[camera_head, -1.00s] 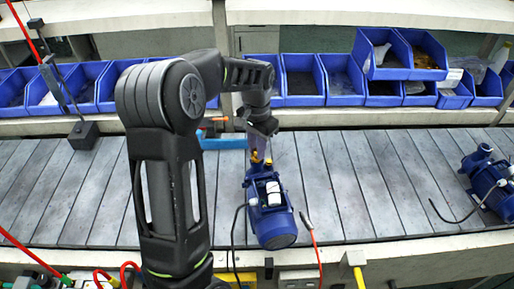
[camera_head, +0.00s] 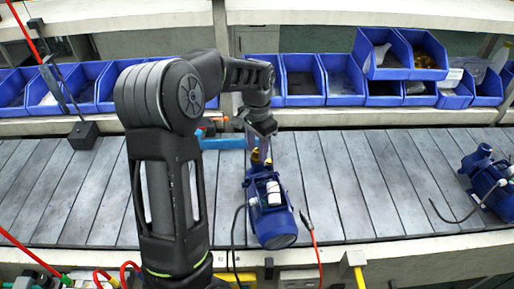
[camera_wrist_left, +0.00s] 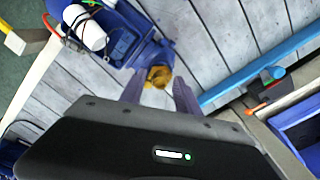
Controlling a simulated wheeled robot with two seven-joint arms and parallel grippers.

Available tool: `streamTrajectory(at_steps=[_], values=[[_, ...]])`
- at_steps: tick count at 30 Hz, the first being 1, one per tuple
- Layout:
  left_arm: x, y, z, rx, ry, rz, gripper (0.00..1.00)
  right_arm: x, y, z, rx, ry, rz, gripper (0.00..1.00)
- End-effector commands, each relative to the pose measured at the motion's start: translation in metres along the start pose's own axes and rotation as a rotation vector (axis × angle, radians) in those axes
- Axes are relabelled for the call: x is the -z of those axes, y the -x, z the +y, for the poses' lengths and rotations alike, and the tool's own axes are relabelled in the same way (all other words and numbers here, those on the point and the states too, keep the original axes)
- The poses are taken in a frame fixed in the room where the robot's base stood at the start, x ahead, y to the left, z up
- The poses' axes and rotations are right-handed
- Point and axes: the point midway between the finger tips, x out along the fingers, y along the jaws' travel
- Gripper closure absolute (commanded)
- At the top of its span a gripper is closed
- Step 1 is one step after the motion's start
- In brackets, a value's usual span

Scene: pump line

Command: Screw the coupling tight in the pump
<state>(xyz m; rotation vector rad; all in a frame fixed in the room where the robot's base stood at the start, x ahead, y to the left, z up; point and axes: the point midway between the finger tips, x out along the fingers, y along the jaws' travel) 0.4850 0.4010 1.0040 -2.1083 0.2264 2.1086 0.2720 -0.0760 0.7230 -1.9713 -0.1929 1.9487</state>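The blue pump (camera_head: 270,212) lies on the grey slatted conveyor, its port end facing the back shelf. The brass coupling (camera_head: 257,157) is at that port; it also shows in the left wrist view (camera_wrist_left: 158,76). My left gripper (camera_head: 260,146) is directly above the coupling, pointing down. In the wrist view its two fingers (camera_wrist_left: 158,88) stand apart on either side of the coupling, with visible gaps, so it looks open. How deep the coupling sits in the port cannot be told. My right gripper is not in view.
A second blue pump (camera_head: 488,180) lies at the right of the conveyor (camera_head: 350,185). Blue bins (camera_head: 303,80) line the back shelf. A black cable and red lead run beside the pump.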

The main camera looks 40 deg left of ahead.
Motion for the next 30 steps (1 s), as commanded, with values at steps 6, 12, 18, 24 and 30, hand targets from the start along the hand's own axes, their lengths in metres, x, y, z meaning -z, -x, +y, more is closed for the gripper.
streamTrajectory(at_steps=[6, 12, 18, 24, 30], values=[[0.0001, -0.0001, -0.0001, 0.000, 0.150, 0.000, 0.61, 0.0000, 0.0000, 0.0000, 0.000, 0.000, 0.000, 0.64], [0.0000, -0.0001, -0.0001, 0.000, 0.154, 0.000, 0.61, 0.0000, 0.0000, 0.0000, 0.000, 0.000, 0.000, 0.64], [0.0001, 0.0000, 0.0001, 0.000, 0.249, 0.000, 0.61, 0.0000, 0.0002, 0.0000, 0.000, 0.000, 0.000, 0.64], [0.0000, -0.0001, -0.0001, 0.000, 0.247, 0.000, 0.67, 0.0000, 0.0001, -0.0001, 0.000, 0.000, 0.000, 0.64], [0.0000, -0.0001, -0.0001, 0.000, 0.246, 0.000, 0.84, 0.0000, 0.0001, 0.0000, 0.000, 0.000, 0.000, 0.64]])
